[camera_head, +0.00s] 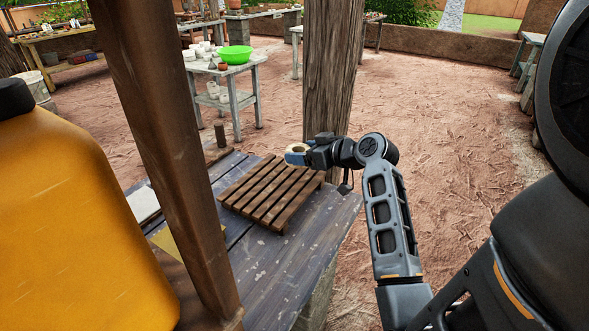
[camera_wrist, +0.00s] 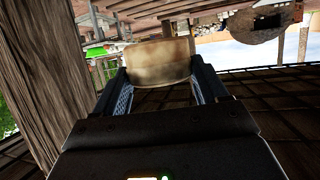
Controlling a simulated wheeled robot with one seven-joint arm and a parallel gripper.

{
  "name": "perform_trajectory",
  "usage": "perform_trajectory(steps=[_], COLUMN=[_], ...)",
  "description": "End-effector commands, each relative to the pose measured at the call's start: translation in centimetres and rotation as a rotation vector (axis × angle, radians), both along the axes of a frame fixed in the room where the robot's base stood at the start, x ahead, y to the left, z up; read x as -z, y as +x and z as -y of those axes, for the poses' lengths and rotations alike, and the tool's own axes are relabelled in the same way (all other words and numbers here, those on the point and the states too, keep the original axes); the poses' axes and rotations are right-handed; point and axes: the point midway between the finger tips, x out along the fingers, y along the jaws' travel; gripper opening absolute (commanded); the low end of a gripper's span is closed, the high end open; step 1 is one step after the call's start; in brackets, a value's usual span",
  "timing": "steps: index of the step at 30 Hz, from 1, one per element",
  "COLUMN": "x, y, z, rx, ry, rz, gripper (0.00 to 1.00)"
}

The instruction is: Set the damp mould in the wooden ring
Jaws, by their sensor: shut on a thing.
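The damp mould (camera_head: 297,148) looks like a pale cream, hollow round piece with an open top in the head view. My gripper (camera_head: 294,157) is shut on it and holds it near the far right corner of the slatted wooden rack (camera_head: 268,192). In the wrist view the mould (camera_wrist: 160,63) is a blotchy tan cylinder wall between the two fingers of my gripper (camera_wrist: 158,80). I cannot make out a wooden ring for certain.
A wooden post (camera_head: 170,130) and a large orange container (camera_head: 80,220) block the left. A thick post (camera_head: 330,75) stands just behind my gripper. A farther table (camera_head: 228,75) holds a green bowl (camera_head: 236,54) and white pots. The table's front part is clear.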

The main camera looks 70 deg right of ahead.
Motion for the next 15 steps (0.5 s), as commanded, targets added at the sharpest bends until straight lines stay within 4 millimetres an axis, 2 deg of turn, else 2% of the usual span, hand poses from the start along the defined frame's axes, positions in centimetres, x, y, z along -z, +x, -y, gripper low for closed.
perform_trajectory(steps=[3, 6, 10, 15], x=[1.0, 1.4, 2.3, 4.7], y=[1.5, 2.2, 2.3, 2.3], z=[-1.0, -1.4, -1.5, -1.4], rx=[-0.001, 0.0, 0.002, 0.003], ry=[0.002, 0.0, 0.003, 0.003], rz=[0.0, 0.001, 0.0, 0.0], gripper=[0.34, 0.34, 0.34, 0.34])
